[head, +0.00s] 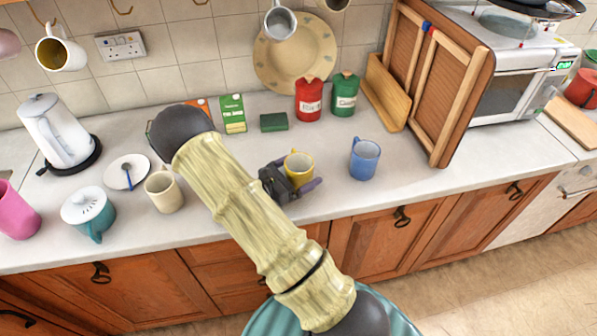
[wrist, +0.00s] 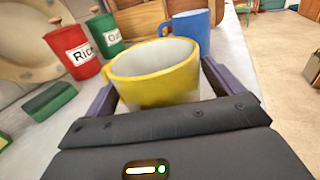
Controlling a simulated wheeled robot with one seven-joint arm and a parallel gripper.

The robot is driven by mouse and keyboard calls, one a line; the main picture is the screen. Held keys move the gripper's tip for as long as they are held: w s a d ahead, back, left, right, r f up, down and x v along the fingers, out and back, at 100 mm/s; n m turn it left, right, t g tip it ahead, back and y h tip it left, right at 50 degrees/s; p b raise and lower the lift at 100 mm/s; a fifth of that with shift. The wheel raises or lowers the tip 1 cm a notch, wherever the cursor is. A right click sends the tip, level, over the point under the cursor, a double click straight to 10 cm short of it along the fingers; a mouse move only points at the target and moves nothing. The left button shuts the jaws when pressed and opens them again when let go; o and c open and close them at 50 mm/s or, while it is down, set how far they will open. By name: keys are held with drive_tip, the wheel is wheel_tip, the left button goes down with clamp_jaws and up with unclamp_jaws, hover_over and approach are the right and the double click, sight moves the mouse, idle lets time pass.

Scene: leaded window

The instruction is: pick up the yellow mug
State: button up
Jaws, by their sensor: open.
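The yellow mug (head: 299,168) stands upright on the worktop in the head view, between the cream mug and the blue mug. The mug's lower part is hidden behind the gripper body.
A blue mug (head: 364,160) stands to the right, and a cream mug (head: 165,190) to the left. A green block (head: 273,122), red canister (head: 309,99) and green canister (head: 344,95) stand behind. Clear worktop (head: 330,195) lies between the yellow and blue mugs.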

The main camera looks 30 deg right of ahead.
idle(0.4)
drive_tip(key=c, duration=1.3)
drive_tip(key=shift+o, duration=0.2)
drive_tip(key=shift+r, duration=0.1)
wheel_tip(320, 180, up, 10)
drive_tip(key=shift+b, duration=0.4)
